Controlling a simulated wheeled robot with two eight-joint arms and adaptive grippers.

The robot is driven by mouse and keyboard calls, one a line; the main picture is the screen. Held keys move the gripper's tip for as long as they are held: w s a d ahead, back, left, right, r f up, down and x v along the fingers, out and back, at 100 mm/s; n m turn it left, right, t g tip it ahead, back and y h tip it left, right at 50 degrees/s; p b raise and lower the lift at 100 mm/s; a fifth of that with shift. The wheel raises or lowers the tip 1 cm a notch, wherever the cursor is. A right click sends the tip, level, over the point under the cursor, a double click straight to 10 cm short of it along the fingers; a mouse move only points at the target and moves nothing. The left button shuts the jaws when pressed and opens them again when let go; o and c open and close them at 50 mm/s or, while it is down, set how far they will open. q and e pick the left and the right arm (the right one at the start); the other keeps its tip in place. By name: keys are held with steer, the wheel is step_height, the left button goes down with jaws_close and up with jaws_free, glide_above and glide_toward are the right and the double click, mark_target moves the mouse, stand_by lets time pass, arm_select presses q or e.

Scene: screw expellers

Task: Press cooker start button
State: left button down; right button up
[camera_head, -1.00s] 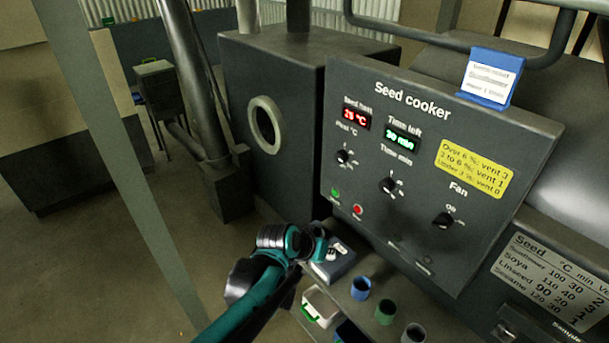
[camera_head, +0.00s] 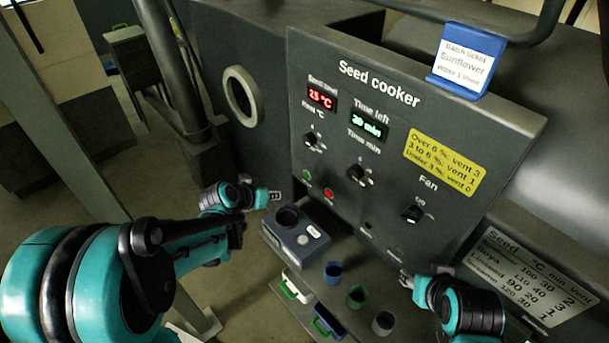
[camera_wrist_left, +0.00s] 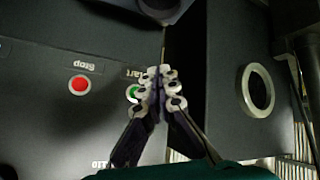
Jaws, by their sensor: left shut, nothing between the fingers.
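The seed cooker panel (camera_head: 380,130) stands upright ahead of me. Its green start button (camera_head: 307,176) is low on the panel's left side, with the red stop button (camera_head: 329,194) to its right. My left gripper (camera_head: 275,197) is shut and empty, just left of the start button in the head view. In the left wrist view the shut fingertips (camera_wrist_left: 161,80) partly cover the green start button (camera_wrist_left: 133,93); the red stop button (camera_wrist_left: 79,85) is clear. I cannot tell whether the fingers touch the panel. My right gripper (camera_head: 404,279) is small at lower right, below the panel.
A grey device (camera_head: 296,236) with a round well stands on a shelf below the panel. Blue (camera_head: 333,271), green (camera_head: 356,296) and grey (camera_head: 383,322) cups stand beside it. Knobs (camera_head: 356,173) project from the panel. A dark cabinet with a round ring (camera_head: 243,96) stands left.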

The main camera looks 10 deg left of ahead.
mark_target(306, 175)
arm_select(q)
steer(key=w+d, duration=0.5)
steer(key=w, duration=0.1)
steer(key=shift+w+d, duration=0.15)
steer(key=shift+w, duration=0.25)
steer(key=shift+w+d, duration=0.1)
stand_by(1.2)
steer(key=shift+w+d+b, duration=0.15)
steer(key=shift+w+b, duration=0.05)
steer(key=shift+b, duration=0.1)
steer(key=shift+w+d, duration=0.3)
steer(key=shift+w, duration=0.05)
stand_by(0.7)
stand_by(0.4)
steer(key=shift+s+a, duration=0.55)
steer(key=shift+s, duration=0.15)
